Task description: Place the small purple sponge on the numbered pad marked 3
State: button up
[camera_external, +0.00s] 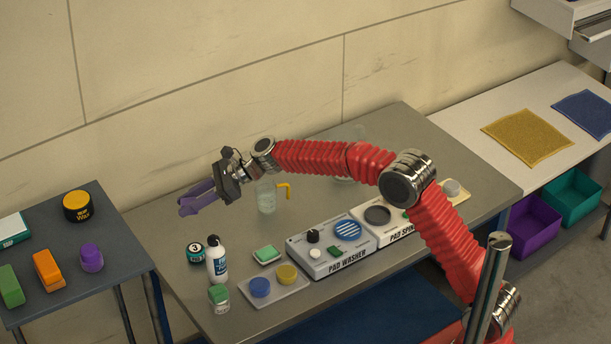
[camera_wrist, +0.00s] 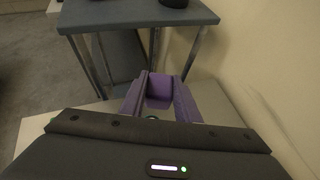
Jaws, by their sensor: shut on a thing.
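My gripper (camera_external: 190,204) has purple fingers and is raised above the left end of the grey workbench. In the wrist view, my gripper (camera_wrist: 159,82) is shut on a small purple sponge (camera_wrist: 158,90), a block between its fingertips. In the outside view, the sponge is hard to tell from the purple fingers. The pad marked 3 (camera_external: 195,253), round and dark with a teal ring, lies on the workbench below my gripper, behind the white bottle. A teal sliver of it shows between the fingers in the wrist view (camera_wrist: 152,117).
A white bottle (camera_external: 216,258) stands close to the pad. A clear jug (camera_external: 267,195), a green sponge (camera_external: 267,254), the pad washer (camera_external: 333,247) and a tray (camera_external: 275,290) are to its right. A side table (camera_external: 60,291) at left holds a purple knobbed item (camera_external: 91,257).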

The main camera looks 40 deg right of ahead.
jog(key=shift+f, duration=1.6)
send_over(195, 248)
jog(key=shift+d+f, duration=0.1)
jog(key=shift+f, duration=3.05)
jog(key=shift+f, duration=1.85)
jog(key=shift+f, duration=0.1)
jog(key=o, duration=1)
